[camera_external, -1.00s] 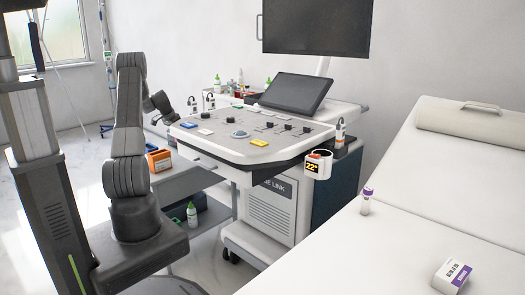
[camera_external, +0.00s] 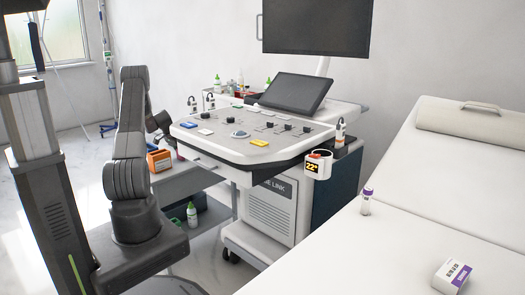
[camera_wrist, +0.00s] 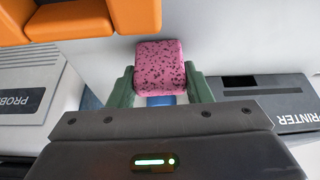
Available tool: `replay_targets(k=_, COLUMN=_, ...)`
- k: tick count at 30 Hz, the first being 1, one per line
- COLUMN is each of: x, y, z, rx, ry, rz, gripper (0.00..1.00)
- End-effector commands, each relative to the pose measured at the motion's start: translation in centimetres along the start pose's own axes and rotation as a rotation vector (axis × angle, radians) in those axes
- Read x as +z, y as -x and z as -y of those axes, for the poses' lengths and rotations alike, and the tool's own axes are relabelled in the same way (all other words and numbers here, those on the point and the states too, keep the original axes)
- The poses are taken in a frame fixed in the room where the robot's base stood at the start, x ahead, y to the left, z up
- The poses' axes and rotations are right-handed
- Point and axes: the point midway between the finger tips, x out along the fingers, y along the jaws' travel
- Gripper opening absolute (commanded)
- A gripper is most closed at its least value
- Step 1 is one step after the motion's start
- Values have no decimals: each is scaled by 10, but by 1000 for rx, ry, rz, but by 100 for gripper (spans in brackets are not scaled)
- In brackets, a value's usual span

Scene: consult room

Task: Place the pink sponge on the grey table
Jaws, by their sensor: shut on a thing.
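The pink sponge (camera_wrist: 160,68) with dark speckles shows in the wrist view. My gripper (camera_wrist: 159,82) is shut on it, with one green finger on each side. The grey table (camera_external: 198,180) shows in the external view as a low surface left of and partly under the console. In the wrist view a pale grey surface (camera_wrist: 95,48) lies beyond the sponge; I cannot tell how far the sponge is above it.
An orange holder (camera_external: 159,161) stands on the grey table; an orange item (camera_wrist: 75,18) shows at the top left of the wrist view. A box marked PRINTER (camera_wrist: 295,121) is at right and one marked PROBE (camera_wrist: 18,100) at left. The console (camera_external: 240,150) overhangs part of the table.

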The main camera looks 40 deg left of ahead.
Motion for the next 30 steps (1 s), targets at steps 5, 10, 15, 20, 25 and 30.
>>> replay_targets(k=5, x=1, y=-2, z=0, rx=0, ry=0, rz=0, gripper=60)
replay_targets(k=10, x=1, y=-2, z=0, rx=0, ry=0, rz=0, gripper=66)
replay_targets(k=15, x=0, y=-1, z=0, rx=0, ry=0, rz=0, gripper=66)
replay_targets(k=20, x=-1, y=12, z=1, rx=-2, ry=0, rz=-2, gripper=66)
replay_targets(k=25, x=-1, y=48, z=1, rx=-3, ry=1, rz=-3, gripper=66)
replay_targets(k=30, x=-1, y=84, z=1, rx=-3, ry=-1, rz=-2, gripper=66)
